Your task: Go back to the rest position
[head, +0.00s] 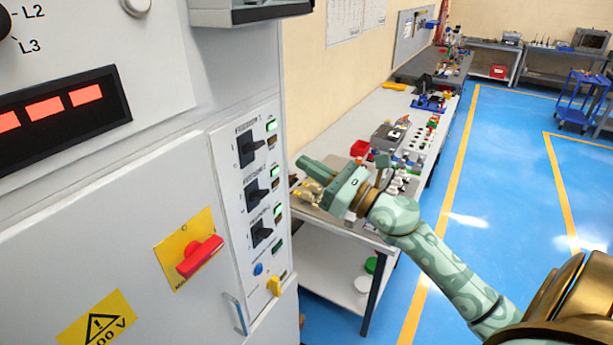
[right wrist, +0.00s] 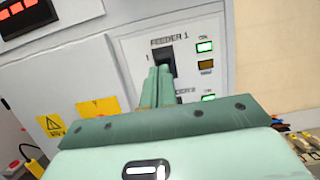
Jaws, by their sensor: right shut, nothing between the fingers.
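My right gripper (head: 307,166) is in front of the grey cabinet's switch panel, to the right of the panel in the head view. Its green fingers are shut together and empty. In the right wrist view the closed fingers (right wrist: 158,72) point up at the panel and overlap the lower part of the black Feeder 1 switch (right wrist: 166,58). In the head view the Feeder 1 switch (head: 246,149) is in plain sight, with a visible gap to the gripper. Two more black switches sit below it. My left gripper is not in view.
The cabinet (head: 130,215) fills the left side, with a red rotary handle (head: 200,257) on a yellow plate. A long workbench (head: 335,222) with several small parts stands behind my right arm. The blue floor (head: 500,200) to the right is open, with a blue cart (head: 580,100) far back.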

